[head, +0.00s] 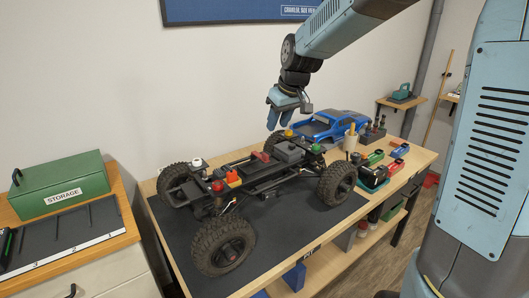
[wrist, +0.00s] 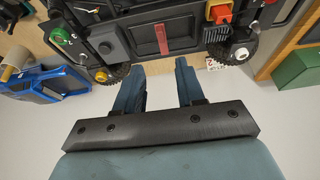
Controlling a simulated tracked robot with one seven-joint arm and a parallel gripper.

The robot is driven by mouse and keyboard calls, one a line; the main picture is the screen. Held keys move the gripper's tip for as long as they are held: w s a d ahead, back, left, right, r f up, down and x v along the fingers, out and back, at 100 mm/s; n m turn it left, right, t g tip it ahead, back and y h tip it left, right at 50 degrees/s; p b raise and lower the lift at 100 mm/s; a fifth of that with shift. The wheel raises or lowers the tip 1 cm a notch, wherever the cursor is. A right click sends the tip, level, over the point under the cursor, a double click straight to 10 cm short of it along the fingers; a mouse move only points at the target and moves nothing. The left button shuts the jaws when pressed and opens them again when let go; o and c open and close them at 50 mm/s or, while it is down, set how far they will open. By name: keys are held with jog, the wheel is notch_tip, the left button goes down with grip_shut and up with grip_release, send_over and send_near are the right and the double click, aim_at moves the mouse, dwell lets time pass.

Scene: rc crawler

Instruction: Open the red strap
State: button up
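The RC crawler chassis (head: 240,182) stands on its wheels on the dark mat. The red strap (head: 260,156) lies across the middle of the chassis, beside a grey box. In the wrist view the red strap (wrist: 161,40) is a narrow upright strip, seen beyond the fingertips, and it looks closed down flat. My gripper (head: 279,122) hangs above the chassis, behind and right of the strap, apart from it. In the wrist view my gripper's fingers (wrist: 160,66) are spread, with nothing between them.
A blue truck body (head: 330,127) stands behind the chassis on the bench. An orange block (head: 232,177) and coloured knobs stick up from the chassis. A green storage box (head: 62,184) is on the left cabinet. Small red and green parts (head: 398,150) lie at the right.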

aim_at(265, 154)
jog(key=x, duration=1.4)
jog(key=shift+w+a, duration=0.15)
jog(key=shift+a, duration=0.05)
jog(key=shift+c, duration=0.4)
grip_shut()
